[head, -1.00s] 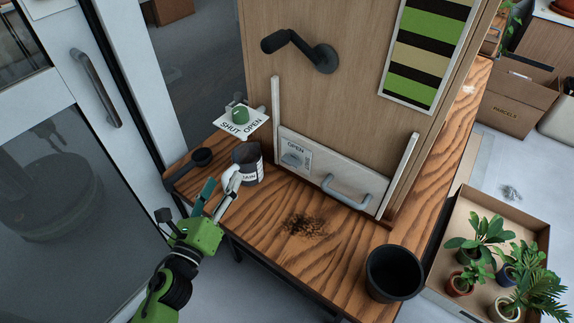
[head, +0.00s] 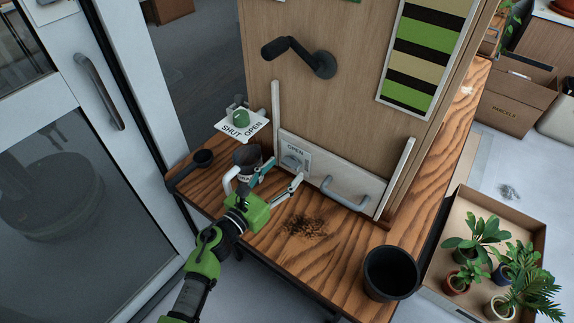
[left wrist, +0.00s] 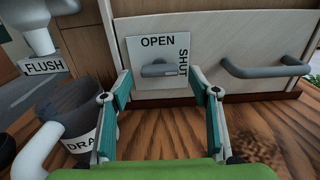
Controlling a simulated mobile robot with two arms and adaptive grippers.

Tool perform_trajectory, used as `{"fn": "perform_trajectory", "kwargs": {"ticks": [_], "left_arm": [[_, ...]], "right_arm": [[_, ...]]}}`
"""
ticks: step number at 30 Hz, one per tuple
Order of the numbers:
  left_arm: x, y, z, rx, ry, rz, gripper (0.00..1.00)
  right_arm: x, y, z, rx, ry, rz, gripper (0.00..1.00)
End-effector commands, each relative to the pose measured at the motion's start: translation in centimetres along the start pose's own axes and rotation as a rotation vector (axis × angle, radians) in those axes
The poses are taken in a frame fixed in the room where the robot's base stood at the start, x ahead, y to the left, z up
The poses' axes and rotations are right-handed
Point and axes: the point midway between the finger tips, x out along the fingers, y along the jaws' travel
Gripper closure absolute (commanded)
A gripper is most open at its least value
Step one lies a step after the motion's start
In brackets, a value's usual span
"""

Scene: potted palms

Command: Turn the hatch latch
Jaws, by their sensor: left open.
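The hatch latch (head: 291,162) is a grey lever on a white plate, low on the wooden wall panel. In the left wrist view the latch (left wrist: 165,69) lies about level, with OPEN printed above it and SHUT down the right side. The pale hatch panel (head: 322,180) around it carries a grey bar handle (head: 345,193) to the right and sits between two white rails. My left gripper (head: 284,175) is open and empty in front of the latch, its fingers to either side of it in the left wrist view. My right gripper is not in view.
A dark DRAIN mug (head: 247,156) with a white handle stands close to the left of my gripper. A green knob (head: 240,117) on a SHUT/OPEN card is behind it. A black pot (head: 391,272) and spilled soil (head: 303,226) are on the wooden bench.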

Motion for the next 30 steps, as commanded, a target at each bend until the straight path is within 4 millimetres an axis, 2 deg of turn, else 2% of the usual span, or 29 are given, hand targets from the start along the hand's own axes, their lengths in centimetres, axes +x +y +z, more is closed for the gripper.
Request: {"fn": "perform_trajectory", "kwargs": {"ticks": [1, 6, 16, 17, 21, 30], "left_arm": [[0.8, 0.1, 0.1, -0.001, -0.002, 0.001, 0.44], [2.2, 0.0, 0.0, -0.001, 0.0, 0.001, 0.44], [2.5, 0.1, 0.0, 0.0, 0.0, 0.001, 0.44], [2.5, 0.0, 0.0, 0.0, 0.0, 0.001, 0.47], [2.5, 0.0, 0.0, 0.0, 0.0, 0.001, 0.83], [2.5, 0.1, 0.0, -0.016, 0.0, 0.001, 0.83]], "right_arm": [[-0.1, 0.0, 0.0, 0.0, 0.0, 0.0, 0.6], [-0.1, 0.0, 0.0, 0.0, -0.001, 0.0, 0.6], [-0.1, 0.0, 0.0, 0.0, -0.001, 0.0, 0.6], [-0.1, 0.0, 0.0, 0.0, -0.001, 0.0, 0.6], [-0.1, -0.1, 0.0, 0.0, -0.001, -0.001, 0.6], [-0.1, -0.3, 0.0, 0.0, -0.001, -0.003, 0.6]]}}
